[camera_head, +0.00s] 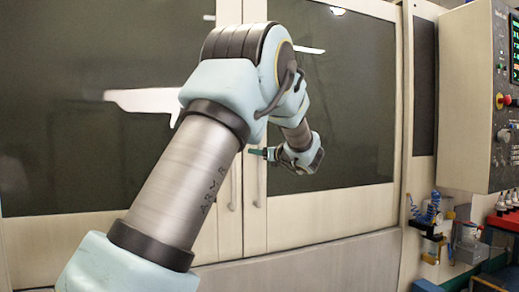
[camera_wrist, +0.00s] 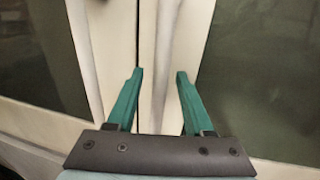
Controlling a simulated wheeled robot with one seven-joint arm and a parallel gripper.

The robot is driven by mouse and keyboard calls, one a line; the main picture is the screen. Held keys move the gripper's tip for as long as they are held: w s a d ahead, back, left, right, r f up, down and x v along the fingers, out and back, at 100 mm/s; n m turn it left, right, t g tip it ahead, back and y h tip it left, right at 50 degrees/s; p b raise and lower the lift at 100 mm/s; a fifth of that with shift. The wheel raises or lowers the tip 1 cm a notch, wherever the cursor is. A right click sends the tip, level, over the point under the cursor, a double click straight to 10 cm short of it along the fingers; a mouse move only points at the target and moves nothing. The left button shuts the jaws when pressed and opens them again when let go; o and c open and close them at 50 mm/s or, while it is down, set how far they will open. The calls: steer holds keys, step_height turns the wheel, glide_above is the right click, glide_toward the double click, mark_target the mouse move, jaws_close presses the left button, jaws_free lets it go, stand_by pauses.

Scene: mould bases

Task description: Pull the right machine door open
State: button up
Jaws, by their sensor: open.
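The right machine door (camera_head: 330,110) is a dark window in a cream frame, shut against the left door (camera_head: 100,110) at a vertical seam. Its upright handle (camera_head: 257,188) is beside the seam, its upper part hidden behind my arm and gripper. My gripper (camera_head: 258,152) is open, with its teal fingers pointing at the doors near the seam. In the wrist view, the right door's pale handle (camera_wrist: 168,55) runs between the two open fingers (camera_wrist: 160,74). The fingers appear apart from it, and I cannot tell the depth between them.
The left door's handle (camera_head: 232,188) stands close by, left of the seam, and shows left of the fingers in the wrist view (camera_wrist: 82,50). A control panel (camera_head: 475,95) juts out at the right.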

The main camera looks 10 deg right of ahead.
steer(key=shift+w, duration=0.25)
jaws_close()
stand_by(0.3)
stand_by(0.9)
